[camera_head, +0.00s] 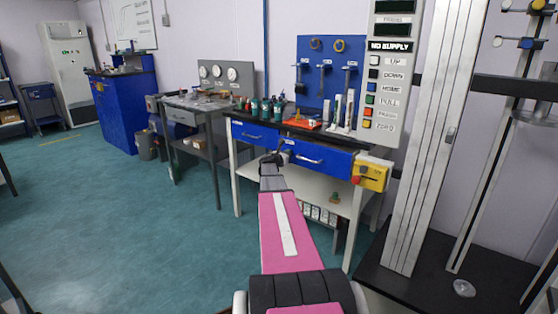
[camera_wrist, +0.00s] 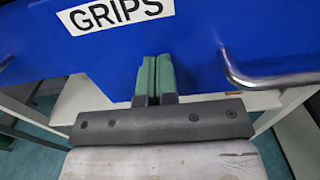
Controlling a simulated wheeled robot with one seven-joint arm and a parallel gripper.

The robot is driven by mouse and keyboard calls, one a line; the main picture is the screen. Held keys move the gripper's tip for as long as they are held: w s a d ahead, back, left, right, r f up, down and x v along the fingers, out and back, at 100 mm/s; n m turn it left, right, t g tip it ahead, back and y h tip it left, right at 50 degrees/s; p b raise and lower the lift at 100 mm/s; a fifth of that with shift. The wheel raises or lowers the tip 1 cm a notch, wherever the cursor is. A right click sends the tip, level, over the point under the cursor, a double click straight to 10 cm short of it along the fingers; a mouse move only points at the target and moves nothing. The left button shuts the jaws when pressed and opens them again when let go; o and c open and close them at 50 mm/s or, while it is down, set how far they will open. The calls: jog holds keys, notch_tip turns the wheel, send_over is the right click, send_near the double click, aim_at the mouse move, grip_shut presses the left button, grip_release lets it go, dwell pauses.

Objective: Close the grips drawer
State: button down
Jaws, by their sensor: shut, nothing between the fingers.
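The grips drawer shows in the wrist view as a blue front (camera_wrist: 205,40) with a white GRIPS label (camera_wrist: 115,12) and a metal bar handle (camera_wrist: 275,82) at right. I take it to be the right-hand blue drawer (camera_head: 325,161) of the workbench in the head view, where it appears to stand out from the bench. My gripper (camera_wrist: 154,60) has its green fingers shut together and empty, pointing at the blue front, left of the handle. I cannot tell whether the fingertips touch it. In the head view my gripper (camera_head: 275,158) is at the drawer's left end.
A second blue drawer (camera_head: 254,135) is to the left. A yellow control box (camera_head: 371,173) with a red button hangs at the bench's right corner. Bottles (camera_head: 266,108) and tools stand on the bench top. A tall metal frame (camera_head: 432,150) rises at right. The green floor (camera_head: 120,220) is open at left.

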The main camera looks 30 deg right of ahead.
jog(key=x, duration=0.8)
jog(key=shift+w+d, duration=0.25)
jog(key=shift+d, duration=0.05)
jog(key=shift+d+r, duration=0.1)
jog(key=shift+d, duration=0.05)
jog(key=v, duration=1.5)
jog(key=s+a+f+m+g+y, duration=0.2)
jog(key=s+a+f+m+y, duration=0.3)
jog(key=s+a, duration=0.5)
jog(key=s+a+f+m+g+y, duration=0.2)
jog(key=s+a+f+m+y, duration=0.4)
jog(key=a, duration=1.4)
jog(key=s+a+f+m+g+y, duration=0.2)
jog(key=s+a+f+m+y, duration=0.3)
jog(key=s+a+m, duration=0.6)
jog(key=s+a+f, duration=0.1)
jog(key=s+a, duration=0.2)
jog(key=a, duration=0.2)
jog(key=shift+f+g+y, duration=0.2)
jog(key=shift+g+y, duration=0.1)
jog(key=shift+g, duration=0.1)
